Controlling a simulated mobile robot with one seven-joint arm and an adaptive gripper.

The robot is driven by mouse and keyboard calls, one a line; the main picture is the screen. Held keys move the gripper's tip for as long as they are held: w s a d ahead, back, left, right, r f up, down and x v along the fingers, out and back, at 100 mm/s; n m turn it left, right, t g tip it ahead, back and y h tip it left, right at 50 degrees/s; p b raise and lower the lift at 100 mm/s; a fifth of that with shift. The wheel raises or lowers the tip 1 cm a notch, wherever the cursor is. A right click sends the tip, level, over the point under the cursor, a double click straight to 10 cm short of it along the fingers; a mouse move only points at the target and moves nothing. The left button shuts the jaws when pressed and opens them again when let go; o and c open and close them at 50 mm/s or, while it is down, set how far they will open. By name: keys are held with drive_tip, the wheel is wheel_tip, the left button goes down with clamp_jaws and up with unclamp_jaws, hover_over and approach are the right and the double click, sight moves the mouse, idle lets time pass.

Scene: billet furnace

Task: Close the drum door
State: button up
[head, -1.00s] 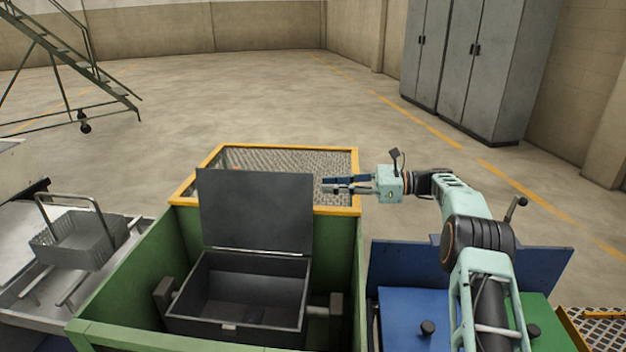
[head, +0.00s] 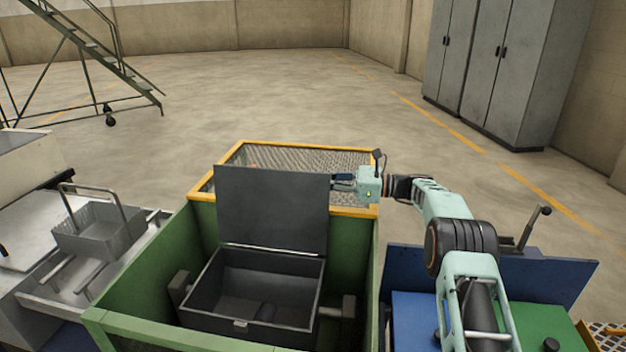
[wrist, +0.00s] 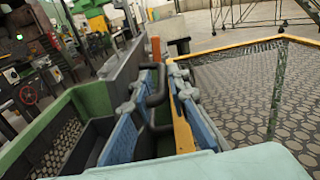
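The drum door (head: 272,208) is a flat dark grey panel standing upright, open, at the back edge of the box-like drum (head: 245,321). The drum's dark inside shows from above, with a small dark lump in it. My gripper (head: 341,182) is at the door's upper right edge, reaching left behind it. The door hides the fingertips in the head view. Contact cannot be told.
A green housing (head: 358,262) surrounds the drum. Behind it is a mesh platform with a yellow rim (head: 355,211), below my gripper. A wire basket (head: 98,233) stands on a metal bench at left. A blue panel (head: 545,280) is at right.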

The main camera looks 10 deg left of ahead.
drive_tip(key=shift+a, duration=0.15)
drive_tip(key=shift+c, duration=0.5)
clamp_jaws()
